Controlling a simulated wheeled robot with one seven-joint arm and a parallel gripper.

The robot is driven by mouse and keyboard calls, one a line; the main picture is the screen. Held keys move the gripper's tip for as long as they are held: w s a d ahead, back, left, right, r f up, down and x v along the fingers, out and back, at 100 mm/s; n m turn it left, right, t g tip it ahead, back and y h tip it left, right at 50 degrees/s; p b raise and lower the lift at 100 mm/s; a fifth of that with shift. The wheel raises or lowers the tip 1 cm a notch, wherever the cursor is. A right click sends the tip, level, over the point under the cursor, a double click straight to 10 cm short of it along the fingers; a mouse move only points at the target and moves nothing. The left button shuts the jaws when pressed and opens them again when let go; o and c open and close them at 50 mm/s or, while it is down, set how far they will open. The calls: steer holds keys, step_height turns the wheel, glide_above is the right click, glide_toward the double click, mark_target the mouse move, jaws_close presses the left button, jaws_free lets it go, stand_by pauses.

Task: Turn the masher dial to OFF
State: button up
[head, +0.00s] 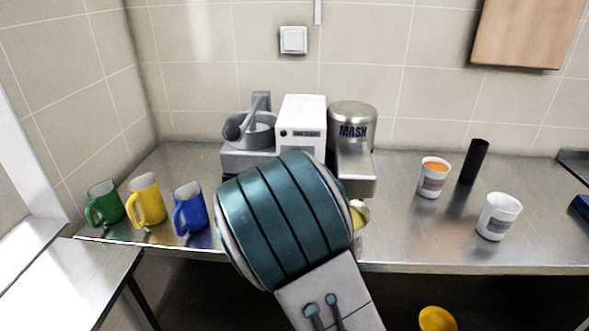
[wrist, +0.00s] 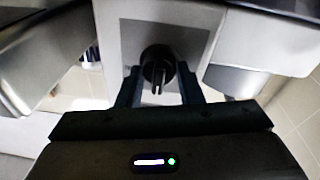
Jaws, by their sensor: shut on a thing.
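The steel masher (head: 352,122), marked MASH, stands at the back middle of the counter, right of a white box (head: 303,112). In the wrist view a round dark dial (wrist: 156,58) with a raised ridge sits on a pale grey panel (wrist: 200,40). My gripper (wrist: 158,78) is shut on the dial, one dark finger on each side. No marking around the dial can be read, so its setting cannot be told. In the head view my teal arm hides the gripper, the dial and the lower front of the machines.
A grey machine with a bowl (head: 250,135) stands left of the white box. Green (head: 104,203), yellow (head: 148,200) and blue mugs (head: 190,208) are at left. Two white cups (head: 433,178) (head: 498,216) and a black cylinder (head: 473,162) stand at right. Free steel counter (head: 400,235) lies between.

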stand_by(0.4)
steer(key=o, duration=1)
steer(key=shift+s, duration=0.1)
steer(key=s, duration=0.4)
steer(key=s+f+b, duration=0.1)
steer(key=s, duration=0.4)
steer(key=s+a, duration=0.1)
steer(key=s, duration=0.3)
steer(key=shift+s+f, duration=0.3)
steer(key=shift+w, duration=0.1)
